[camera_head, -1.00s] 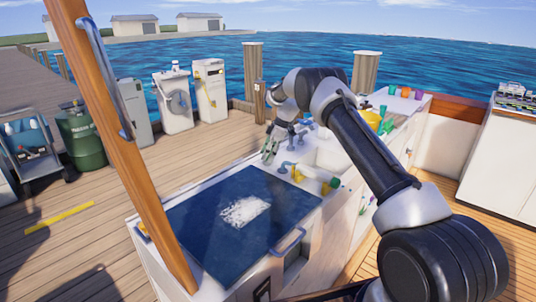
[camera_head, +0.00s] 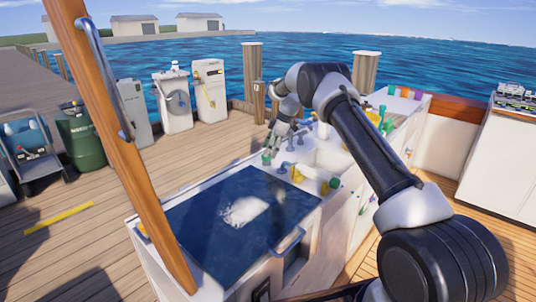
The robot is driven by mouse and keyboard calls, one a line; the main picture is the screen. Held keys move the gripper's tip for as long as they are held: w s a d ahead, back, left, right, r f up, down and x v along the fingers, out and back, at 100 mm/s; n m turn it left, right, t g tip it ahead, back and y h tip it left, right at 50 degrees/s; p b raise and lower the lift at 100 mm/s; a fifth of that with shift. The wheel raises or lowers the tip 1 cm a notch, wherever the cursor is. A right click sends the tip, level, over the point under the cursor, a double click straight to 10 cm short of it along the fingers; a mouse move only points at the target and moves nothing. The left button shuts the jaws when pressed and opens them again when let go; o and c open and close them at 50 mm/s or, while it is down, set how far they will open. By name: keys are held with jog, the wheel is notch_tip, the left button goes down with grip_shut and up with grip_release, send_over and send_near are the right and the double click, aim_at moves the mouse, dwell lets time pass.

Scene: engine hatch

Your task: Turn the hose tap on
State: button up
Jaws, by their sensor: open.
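Small blue-grey taps stand on the white counter by the sink. One tap (camera_head: 285,168) is at the near end, close to the dark blue hatch panel. Which of them is the hose tap I cannot tell at this size. My gripper (camera_head: 274,146) is open and points down over the far left edge of the counter, behind and left of that near tap. A small green piece (camera_head: 266,159) shows just below the fingers; whether they touch it I cannot tell. My arm crosses in front of part of the sink and counter.
The dark blue panel (camera_head: 225,222) with a pale patch lies in front of the taps. A wooden post (camera_head: 128,150) with a metal rail rises at the left. Yellow and green items (camera_head: 298,175) stand beside the sink (camera_head: 330,157). Cups line the back counter.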

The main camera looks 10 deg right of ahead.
jog(key=v, duration=0.9)
jog(key=shift+r, duration=0.2)
jog(key=shift+d, duration=0.1)
jog(key=s+d+f+m+g+h, duration=0.1)
jog(key=s+d+f+m, duration=0.25)
jog(key=s+m, duration=0.45)
jog(key=s+d+r+m+t+h, duration=0.1)
jog(key=s+r, duration=0.6)
jog(key=s, duration=0.9)
jog(key=s+d+r+m+t+h, duration=0.1)
jog(key=s+r, duration=0.6)
jog(key=s, duration=0.9)
jog(key=s+d+r+m+t+h, duration=0.1)
jog(key=s+d+r+m, duration=0.3)
jog(key=s, duration=1.1)
jog(key=shift+s+d+r+m+t, duration=0.15)
jog(key=shift+s+r+m+t, duration=0.25)
jog(key=shift+r+m+t, duration=0.75)
